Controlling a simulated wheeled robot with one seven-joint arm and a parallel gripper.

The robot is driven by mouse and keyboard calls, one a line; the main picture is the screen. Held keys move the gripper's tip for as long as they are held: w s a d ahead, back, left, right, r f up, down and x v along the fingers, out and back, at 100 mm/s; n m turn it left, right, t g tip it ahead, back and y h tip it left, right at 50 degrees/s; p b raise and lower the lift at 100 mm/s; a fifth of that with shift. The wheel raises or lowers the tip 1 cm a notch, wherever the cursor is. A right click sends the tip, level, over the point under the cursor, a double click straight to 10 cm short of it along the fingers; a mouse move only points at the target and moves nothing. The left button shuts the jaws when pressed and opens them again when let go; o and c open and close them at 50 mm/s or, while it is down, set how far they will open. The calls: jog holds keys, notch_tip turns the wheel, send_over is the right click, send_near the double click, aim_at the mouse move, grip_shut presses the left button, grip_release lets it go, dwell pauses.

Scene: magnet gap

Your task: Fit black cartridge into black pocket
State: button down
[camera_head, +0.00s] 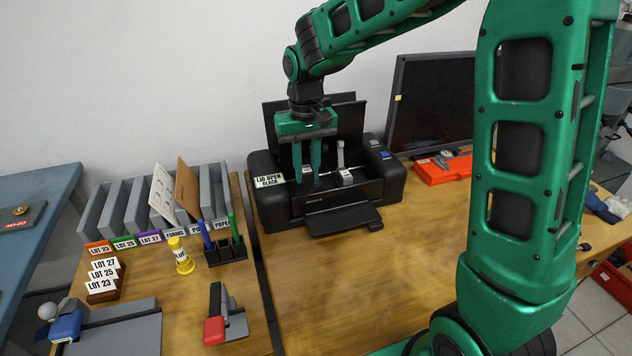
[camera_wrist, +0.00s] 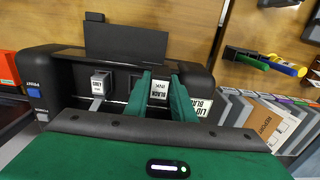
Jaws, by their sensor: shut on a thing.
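My gripper (camera_head: 307,180) reaches down into the open black printer (camera_head: 262,205) and is shut on the black cartridge. In the wrist view my gripper (camera_wrist: 161,78) has a green finger on each side of the black cartridge (camera_wrist: 157,96), whose white label reads BLACK. The cartridge sits low in the printer opening, over or in the slot beside the second cartridge. The black pocket is hidden behind the cartridge and fingers, so I cannot tell how deep it sits. The second cartridge (camera_wrist: 101,83), with a white label, also shows in the head view (camera_head: 345,178).
The printer's raised lid (camera_wrist: 125,42) stands behind the opening. A white sign (camera_head: 269,181) reads LID OPEN BLACK. A monitor (camera_head: 432,100) and an orange case (camera_head: 443,170) stand at the right, file racks (camera_head: 130,205) and a pen holder (camera_head: 226,252) at the left.

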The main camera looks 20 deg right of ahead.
jog(key=w+d+f, duration=0.1)
jog(key=w, duration=0.1)
jog(key=w+d+f, duration=0.3)
jog(key=w+d, duration=0.1)
jog(key=shift+f, duration=0.4)
jog(key=shift+s+f, duration=0.1)
jog(key=shift+f, duration=2)
jog(key=c, duration=1.7)
grip_release()
jog(key=shift+c, duration=0.2)
jog(key=shift+o, duration=1.1)
jog(key=shift+f, duration=0.15)
notch_tip(320, 180, up, 12)
jog(key=shift+w+f, duration=0.2)
jog(key=shift+o, duration=0.6)
jog(key=shift+s+r, duration=0.1)
jog(key=shift+r, duration=0.3)
jog(key=s+f+t, duration=0.1)
jog(key=s+t, duration=0.3)
jog(key=s, duration=0.1)
jog(key=shift+w+x, duration=0.15)
jog(key=shift+x, duration=2.6)
jog(key=shift+w+x, duration=0.2)
jog(key=shift+x, duration=2.5)
